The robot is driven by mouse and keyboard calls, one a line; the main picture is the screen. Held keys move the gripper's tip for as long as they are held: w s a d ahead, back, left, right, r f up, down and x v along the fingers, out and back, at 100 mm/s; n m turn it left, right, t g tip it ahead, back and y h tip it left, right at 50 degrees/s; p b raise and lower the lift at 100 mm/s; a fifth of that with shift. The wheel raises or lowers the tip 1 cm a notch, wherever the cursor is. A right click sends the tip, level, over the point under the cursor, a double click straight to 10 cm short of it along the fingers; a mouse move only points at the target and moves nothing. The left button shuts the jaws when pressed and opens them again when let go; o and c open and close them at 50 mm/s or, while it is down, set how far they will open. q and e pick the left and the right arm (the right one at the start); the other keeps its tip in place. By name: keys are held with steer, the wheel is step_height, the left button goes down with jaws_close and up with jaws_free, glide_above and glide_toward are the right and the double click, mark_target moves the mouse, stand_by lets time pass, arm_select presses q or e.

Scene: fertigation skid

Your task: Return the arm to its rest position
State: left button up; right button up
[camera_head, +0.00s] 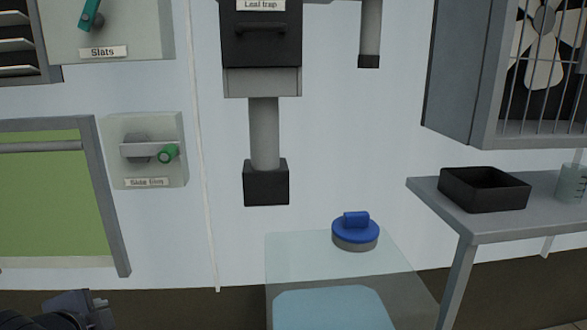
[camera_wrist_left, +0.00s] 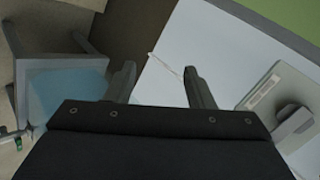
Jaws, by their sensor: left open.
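My left gripper is open and empty in the left wrist view (camera_wrist_left: 161,82), its two dark fingers apart with nothing between them. In the head view a dark part of my left arm and gripper (camera_head: 82,308) shows at the bottom left corner, below the green panel. The rest of the left arm is outside the picture. My right gripper is not in view.
A clear tank (camera_head: 410,268) with blue liquid and a blue-capped lid (camera_head: 355,232) stands at bottom centre. A shelf (camera_head: 520,225) on the right holds a black tray (camera_head: 484,190). The green panel (camera_head: 50,205) and a crank box (camera_head: 145,150) are left.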

arm_select(q)
steer(key=s+d+f+n+g+h+p, duration=0.1)
steer(key=s+d+f+n+g+h, duration=0.15)
steer(key=s+d+f+n, duration=0.35)
steer(key=s+d+f+n+g+h, duration=0.25)
steer(key=s+d+n+h, duration=0.2)
steer(key=s+n, duration=0.35)
step_height(320, 180, up, 35)
steer(key=t+y+p, duration=0.1)
steer(key=p, duration=3.5)
steer(key=shift+r+m, duration=0.2)
steer(key=shift+m, duration=0.1)
steer(key=shift+w+d, duration=0.1)
